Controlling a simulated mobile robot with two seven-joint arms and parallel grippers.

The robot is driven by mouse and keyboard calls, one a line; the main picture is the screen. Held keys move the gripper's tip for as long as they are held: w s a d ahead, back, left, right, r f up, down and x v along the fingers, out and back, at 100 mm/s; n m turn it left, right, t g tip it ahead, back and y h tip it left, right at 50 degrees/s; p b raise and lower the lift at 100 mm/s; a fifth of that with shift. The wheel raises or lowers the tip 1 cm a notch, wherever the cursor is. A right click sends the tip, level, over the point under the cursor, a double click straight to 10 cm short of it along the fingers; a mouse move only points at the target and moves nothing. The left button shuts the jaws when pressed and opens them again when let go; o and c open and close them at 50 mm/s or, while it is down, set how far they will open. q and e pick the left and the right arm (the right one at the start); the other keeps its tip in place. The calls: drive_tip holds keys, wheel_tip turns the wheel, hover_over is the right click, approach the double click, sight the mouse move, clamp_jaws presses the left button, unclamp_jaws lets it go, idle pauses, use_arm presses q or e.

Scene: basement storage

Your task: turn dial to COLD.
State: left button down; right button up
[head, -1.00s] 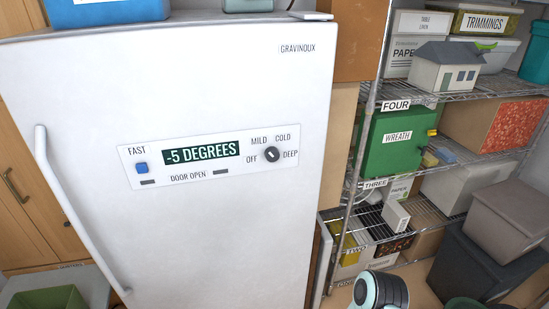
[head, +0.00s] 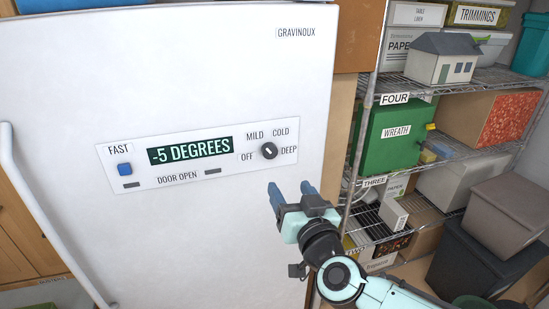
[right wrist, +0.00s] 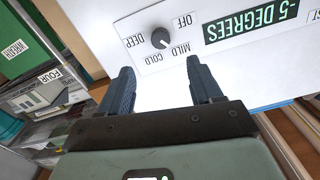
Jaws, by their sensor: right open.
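The dial (head: 269,151) is a small dark round knob with a light pointer mark on the white freezer's panel. OFF, MILD, COLD and DEEP are printed around it. Its mark appears to point toward MILD; it also shows in the right wrist view (right wrist: 160,38). My right gripper (head: 290,187) is open and empty, with two blue fingers, below and slightly right of the dial in the head view. In the right wrist view the fingers (right wrist: 158,70) are apart, and the dial appears beyond the gap between them, untouched. My left gripper is not in view.
The freezer display (head: 190,150) reads -5 DEGREES. A blue FAST button (head: 124,169) and the long door handle (head: 40,215) are to the left. A wire shelf (head: 470,92) with boxes, a green WREATH box (head: 392,150) and lidded bins stands close on the right.

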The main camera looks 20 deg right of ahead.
sight(271, 152)
drive_tip(key=w, duration=1.3)
drive_tip(key=shift+w+a+r+p, duration=0.1)
drive_tip(key=shift+a+r+p, duration=0.05)
drive_tip(key=shift+r+p, duration=0.25)
drive_tip(key=c, duration=1)
